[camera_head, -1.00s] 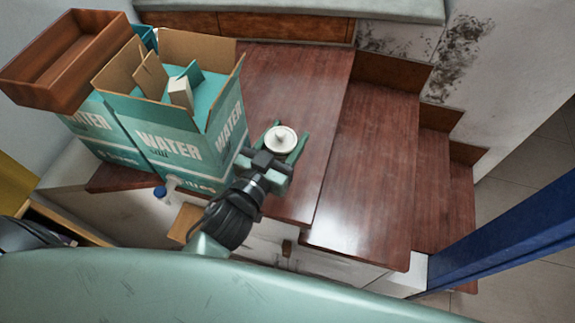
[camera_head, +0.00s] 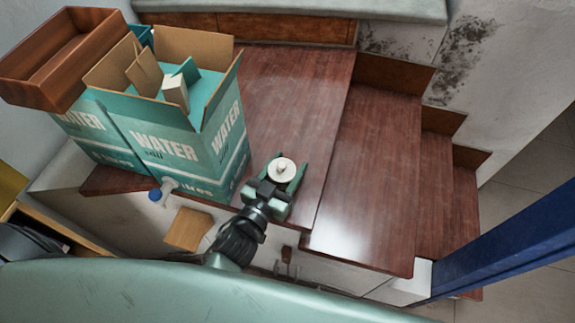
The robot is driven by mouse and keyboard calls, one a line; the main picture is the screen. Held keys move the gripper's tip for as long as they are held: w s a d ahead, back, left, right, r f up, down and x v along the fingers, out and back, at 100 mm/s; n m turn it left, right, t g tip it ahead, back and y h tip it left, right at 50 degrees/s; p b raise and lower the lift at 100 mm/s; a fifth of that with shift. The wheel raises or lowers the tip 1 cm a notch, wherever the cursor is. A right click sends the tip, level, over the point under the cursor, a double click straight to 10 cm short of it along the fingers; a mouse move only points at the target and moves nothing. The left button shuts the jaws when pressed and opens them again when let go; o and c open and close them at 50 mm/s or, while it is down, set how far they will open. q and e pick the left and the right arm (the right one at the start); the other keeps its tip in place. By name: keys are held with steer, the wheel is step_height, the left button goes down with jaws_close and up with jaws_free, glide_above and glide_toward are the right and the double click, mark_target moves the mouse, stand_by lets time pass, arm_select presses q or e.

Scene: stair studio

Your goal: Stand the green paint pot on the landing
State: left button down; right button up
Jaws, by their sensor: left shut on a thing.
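My left gripper (camera_head: 284,174) is shut on a small round pot (camera_head: 281,167) with a white top and a small knob. The pot's sides are mostly hidden, so I cannot tell its body colour. The fingers lie on either side of it. It appears over the near part of the dark red-brown wooden landing (camera_head: 295,85), right of the water boxes. From above I cannot tell whether the pot touches the wood. My right gripper is not in view.
An open teal water box (camera_head: 180,150) stands on the landing's left, with a brown wooden tray (camera_head: 62,58) behind it. Wooden steps (camera_head: 372,170) go down on the right. A blue post (camera_head: 500,248) stands at lower right. The landing's middle and back are clear.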

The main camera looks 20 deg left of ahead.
arm_select(q)
steer(key=c, duration=0.6)
jaws_free()
steer(key=shift+f, duration=0.1)
steer(key=b+v, duration=0.1)
steer(key=v, duration=1)
steer(key=shift+s, duration=0.1)
steer(key=shift+s+a, duration=0.15)
steer(key=shift+s, duration=0.25)
